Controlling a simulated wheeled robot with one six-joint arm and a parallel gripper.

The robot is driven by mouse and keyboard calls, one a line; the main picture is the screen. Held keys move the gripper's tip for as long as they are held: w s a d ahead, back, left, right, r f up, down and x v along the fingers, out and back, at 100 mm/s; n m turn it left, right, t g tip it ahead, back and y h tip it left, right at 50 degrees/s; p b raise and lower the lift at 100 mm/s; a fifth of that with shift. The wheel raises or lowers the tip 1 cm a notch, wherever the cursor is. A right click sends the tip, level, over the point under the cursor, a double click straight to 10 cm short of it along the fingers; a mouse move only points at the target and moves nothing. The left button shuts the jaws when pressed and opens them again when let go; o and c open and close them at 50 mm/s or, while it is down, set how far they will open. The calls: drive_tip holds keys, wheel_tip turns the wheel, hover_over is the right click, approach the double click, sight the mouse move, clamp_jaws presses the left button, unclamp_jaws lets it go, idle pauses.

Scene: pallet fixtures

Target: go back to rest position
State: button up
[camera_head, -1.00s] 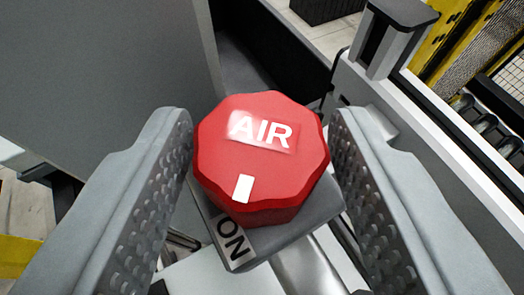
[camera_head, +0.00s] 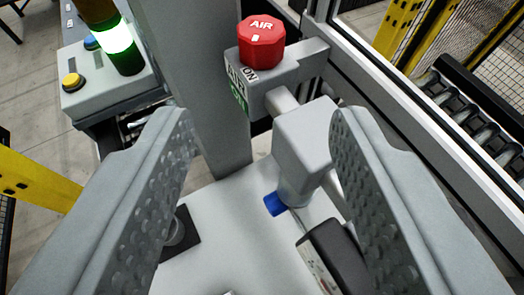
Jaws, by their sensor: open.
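The red AIR knob (camera_head: 262,42) sits on its grey valve block (camera_head: 262,82) at the top middle, ahead of my gripper and apart from it. A white mark on the knob points toward the ON label on the block. My gripper (camera_head: 263,130) is open, with its two grey textured fingers at the left and right of the picture. Nothing is between the fingertips.
A grey post (camera_head: 205,90) stands behind the valve. A control box (camera_head: 108,85) with a yellow button and lit green lamp is at upper left. A roller conveyor (camera_head: 460,110) and yellow guarding are at right. A white surface (camera_head: 215,235) lies below.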

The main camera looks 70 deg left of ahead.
drive_tip(key=shift+d, duration=0.1)
idle(0.4)
drive_tip(key=s+d+f+m+t+h, duration=1.2)
drive_tip(key=s+d+f, duration=0.9)
drive_tip(key=s, duration=0.2)
drive_tip(key=shift+s+m, duration=0.25)
drive_tip(key=shift+m, duration=0.35)
drive_tip(key=shift+d, duration=0.1)
